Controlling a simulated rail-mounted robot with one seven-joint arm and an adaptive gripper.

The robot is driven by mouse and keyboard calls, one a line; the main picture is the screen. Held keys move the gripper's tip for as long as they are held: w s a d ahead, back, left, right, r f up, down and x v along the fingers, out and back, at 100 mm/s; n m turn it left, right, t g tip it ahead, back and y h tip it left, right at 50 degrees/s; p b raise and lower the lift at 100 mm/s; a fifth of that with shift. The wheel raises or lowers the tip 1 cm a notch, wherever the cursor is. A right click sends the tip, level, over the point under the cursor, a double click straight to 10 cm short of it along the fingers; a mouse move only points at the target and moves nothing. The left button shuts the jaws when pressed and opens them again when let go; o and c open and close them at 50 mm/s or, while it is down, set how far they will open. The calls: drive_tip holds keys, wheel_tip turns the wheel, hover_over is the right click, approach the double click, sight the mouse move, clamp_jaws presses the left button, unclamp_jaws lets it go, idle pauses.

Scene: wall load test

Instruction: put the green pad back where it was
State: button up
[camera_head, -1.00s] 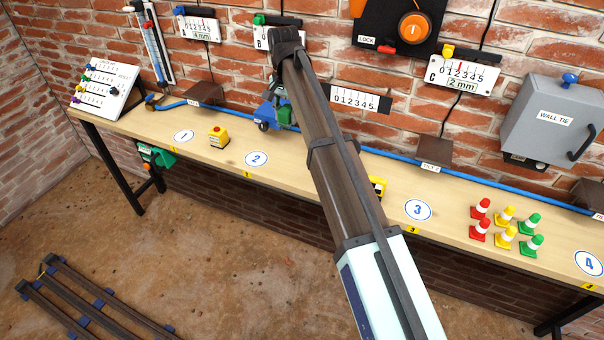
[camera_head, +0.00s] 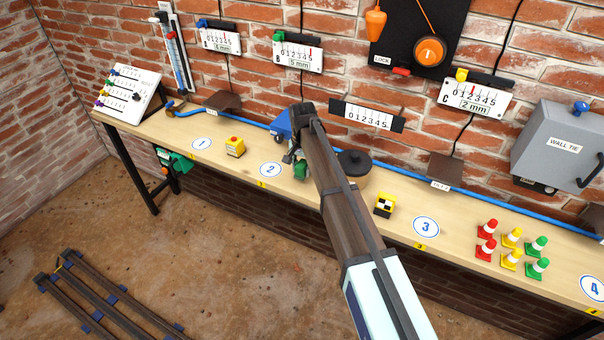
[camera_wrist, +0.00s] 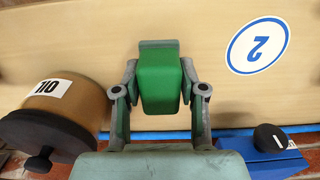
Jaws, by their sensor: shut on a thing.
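The green pad (camera_wrist: 160,84) is a small green block between the fingers of my gripper (camera_wrist: 160,72) in the wrist view. The fingers are shut on its sides. In the head view the green pad (camera_head: 301,171) shows just below my gripper (camera_head: 296,158), over the bench to the right of the round 2 mark (camera_head: 271,169). I cannot tell whether the pad touches the bench. My arm hides part of the bench.
The oil pot (camera_wrist: 68,100) with its black lid stands close left of my gripper in the wrist view. A blue block (camera_head: 281,124) with a dark knob stands behind. A yellow-black block (camera_head: 384,206) and several cones stand further right.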

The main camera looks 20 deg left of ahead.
sight(302, 175)
drive_tip(key=shift+f+p, duration=0.6)
drive_tip(key=shift+f, duration=1.25)
drive_tip(key=o, duration=1.1)
wheel_tip(302, 175, up, 12)
drive_tip(key=b, duration=0.4)
drive_tip(key=shift+b, duration=0.3)
